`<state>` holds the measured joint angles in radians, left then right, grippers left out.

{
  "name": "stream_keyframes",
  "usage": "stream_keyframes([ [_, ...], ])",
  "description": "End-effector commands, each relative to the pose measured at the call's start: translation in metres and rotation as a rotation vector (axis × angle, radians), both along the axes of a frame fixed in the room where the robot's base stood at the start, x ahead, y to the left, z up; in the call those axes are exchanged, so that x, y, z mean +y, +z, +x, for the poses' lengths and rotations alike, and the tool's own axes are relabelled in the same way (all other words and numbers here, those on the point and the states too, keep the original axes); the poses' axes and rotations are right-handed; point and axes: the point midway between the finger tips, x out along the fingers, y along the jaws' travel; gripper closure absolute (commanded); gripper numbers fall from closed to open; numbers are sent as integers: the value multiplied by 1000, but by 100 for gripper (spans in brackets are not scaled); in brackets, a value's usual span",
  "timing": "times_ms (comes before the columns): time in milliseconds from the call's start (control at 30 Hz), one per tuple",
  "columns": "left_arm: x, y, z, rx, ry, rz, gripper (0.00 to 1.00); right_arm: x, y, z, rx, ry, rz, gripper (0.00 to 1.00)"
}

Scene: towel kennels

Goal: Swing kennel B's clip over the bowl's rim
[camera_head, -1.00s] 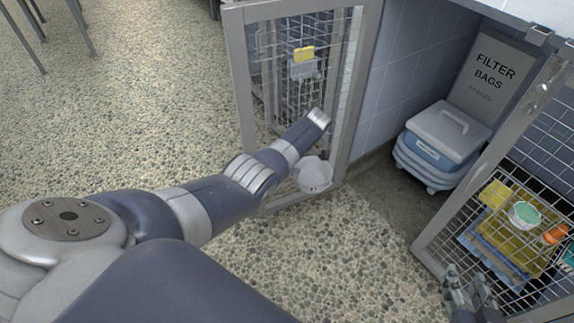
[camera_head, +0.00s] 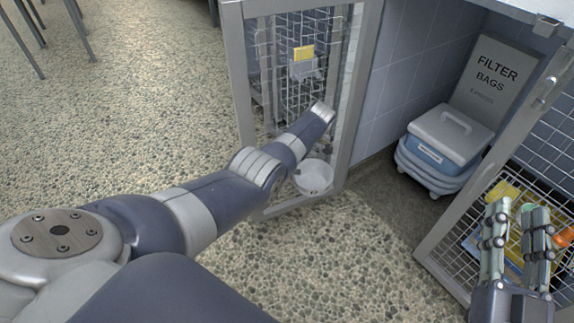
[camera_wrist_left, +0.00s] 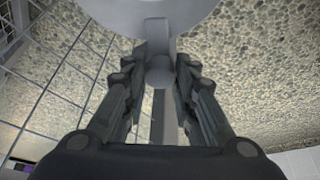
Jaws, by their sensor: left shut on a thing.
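A pale round bowl (camera_head: 314,180) hangs low at the open wire kennel door (camera_head: 357,95) in the head view. Its underside or side (camera_wrist_left: 150,12) fills the top of the left wrist view. Below it is a grey clip (camera_wrist_left: 157,45) with a rounded knob end. My left gripper (camera_wrist_left: 161,62) has its fingers on both sides of this clip and is shut on it. In the head view my left arm mostly hides that gripper and the clip. Whether the clip lies over the rim is unclear. My right gripper (camera_head: 517,212) is open and empty, in front of the right kennel.
A yellow tag (camera_head: 303,53) is on the left kennel's mesh. A blue-grey lidded bin (camera_head: 440,150) and a filter bags box (camera_head: 492,75) stand between the kennels. The right kennel door (camera_head: 500,150) stands open.

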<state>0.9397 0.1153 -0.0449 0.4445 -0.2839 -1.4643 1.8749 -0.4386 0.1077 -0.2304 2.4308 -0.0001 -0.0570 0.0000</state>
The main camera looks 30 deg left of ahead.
Motion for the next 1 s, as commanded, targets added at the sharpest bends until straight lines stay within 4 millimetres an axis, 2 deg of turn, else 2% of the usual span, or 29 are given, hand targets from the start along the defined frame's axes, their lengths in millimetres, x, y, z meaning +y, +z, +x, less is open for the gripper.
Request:
stream_keyframes([
  [367,1,1,1,-4,1,2,98,0,1,0,-7,0,2,65],
  [400,1,1,1,-4,1,2,67,0,1,0,-7,0,2,65],
  [433,1,1,1,-4,1,2,66,0,1,0,-7,0,2,65],
  [800,0,2,1,-2,1,1,66,0,1,0,-3,0,2,65],
  [1000,-6,17,3,-5,1,1,66,0,1,0,-4,0,2,65],
])
